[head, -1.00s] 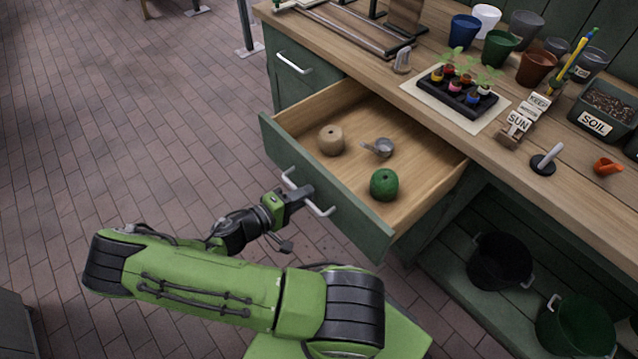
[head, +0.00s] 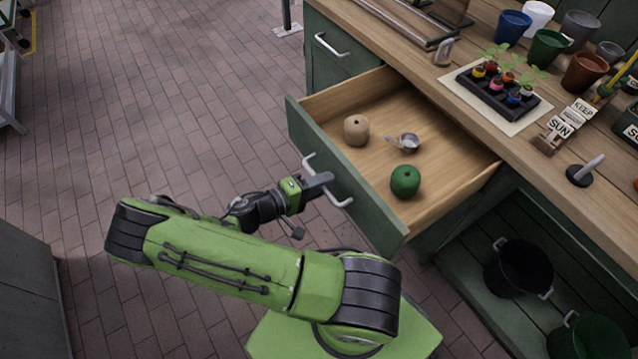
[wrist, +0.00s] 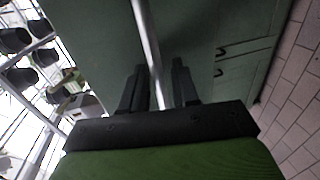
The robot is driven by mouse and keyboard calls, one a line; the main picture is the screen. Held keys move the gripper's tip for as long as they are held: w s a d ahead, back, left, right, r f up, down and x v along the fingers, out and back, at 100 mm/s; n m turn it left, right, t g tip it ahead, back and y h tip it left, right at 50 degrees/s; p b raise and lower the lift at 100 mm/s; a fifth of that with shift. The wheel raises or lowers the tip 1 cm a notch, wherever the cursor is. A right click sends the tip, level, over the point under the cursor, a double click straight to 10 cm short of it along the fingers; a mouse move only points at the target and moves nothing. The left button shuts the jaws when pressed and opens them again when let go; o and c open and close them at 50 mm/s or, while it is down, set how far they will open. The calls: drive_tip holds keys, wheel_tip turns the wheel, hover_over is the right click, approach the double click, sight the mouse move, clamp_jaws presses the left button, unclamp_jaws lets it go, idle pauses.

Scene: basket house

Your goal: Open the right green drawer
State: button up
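The right green drawer (head: 345,187) is pulled well out of the bench, and its wooden inside shows. Its light metal bar handle (head: 345,203) is on the front panel. My gripper (head: 326,181) is at the middle of this handle. In the wrist view the handle bar (wrist: 148,50) passes between my two fingers (wrist: 158,88). The fingers stand apart with a visible gap beside the bar, so the gripper looks open around it. In the drawer lie a beige ball-like thing (head: 356,130), a small metal scoop (head: 408,142) and a green round thing (head: 405,181).
A closed green drawer (head: 330,62) is to the left. The wooden benchtop (head: 530,190) holds a seedling tray (head: 497,92), pots and small signs. Dark buckets (head: 518,268) stand on the lower shelf. The brick floor (head: 180,100) left of the drawer is clear.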

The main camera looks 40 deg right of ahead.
drive_tip(key=shift+a, duration=0.1)
drive_tip(key=p+v, duration=0.3)
drive_tip(key=v, duration=1.2)
drive_tip(key=shift+a, duration=0.3)
